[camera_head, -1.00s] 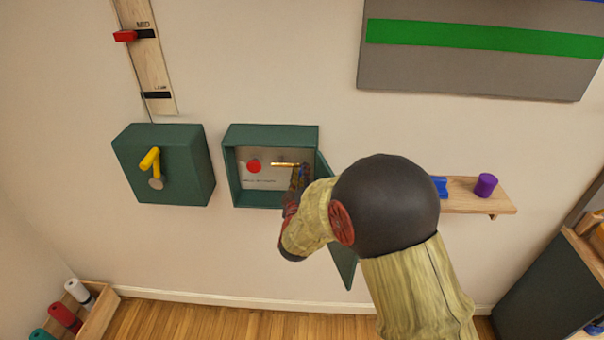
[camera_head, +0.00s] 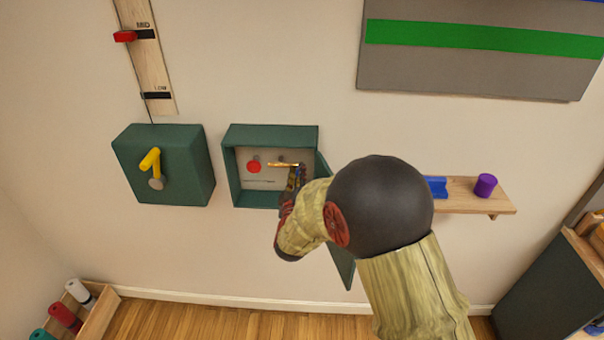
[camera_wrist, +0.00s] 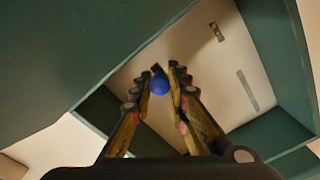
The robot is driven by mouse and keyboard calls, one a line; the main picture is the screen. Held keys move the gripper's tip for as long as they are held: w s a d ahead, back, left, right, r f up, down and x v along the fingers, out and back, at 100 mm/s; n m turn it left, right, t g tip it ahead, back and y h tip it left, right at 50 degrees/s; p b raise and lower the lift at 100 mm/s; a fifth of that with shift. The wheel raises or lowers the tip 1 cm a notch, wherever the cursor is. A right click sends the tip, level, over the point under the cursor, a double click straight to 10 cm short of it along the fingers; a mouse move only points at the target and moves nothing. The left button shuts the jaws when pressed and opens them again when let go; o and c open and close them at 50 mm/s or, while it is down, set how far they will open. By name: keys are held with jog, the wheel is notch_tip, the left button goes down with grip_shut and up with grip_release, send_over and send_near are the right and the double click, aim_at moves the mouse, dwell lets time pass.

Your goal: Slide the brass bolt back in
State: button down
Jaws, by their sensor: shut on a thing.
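The brass bolt (camera_head: 282,165) lies roughly level against the pale back plate inside the open green box. Its left end is near a round red knob (camera_head: 254,167). My gripper (camera_head: 298,171) is at the bolt's right end, reaching into the box from the lower right. In the wrist view, my gripper's fingertips (camera_wrist: 165,72) are closed around a small blue round piece (camera_wrist: 160,84). This looks like the bolt's handle, but the head view hides it behind the fingers. The bolt's shaft cannot be made out in the wrist view.
The green box (camera_head: 270,131) has side walls close around my gripper. Its door (camera_head: 344,268) hangs open on the right, partly behind my arm. A closed green box with a yellow lever (camera_head: 150,160) is to the left. A wooden shelf (camera_head: 470,202) is to the right.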

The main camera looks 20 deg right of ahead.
jog(key=a, duration=0.1)
jog(key=w+a, duration=0.1)
jog(key=a, duration=0.1)
jog(key=shift+a, duration=0.15)
jog(key=c, duration=1.8)
grip_release()
jog(key=shift+a, duration=0.1)
jog(key=shift+o, duration=0.4)
send_near(288, 166)
jog(key=v, duration=0.5)
jog(key=shift+s, duration=0.2)
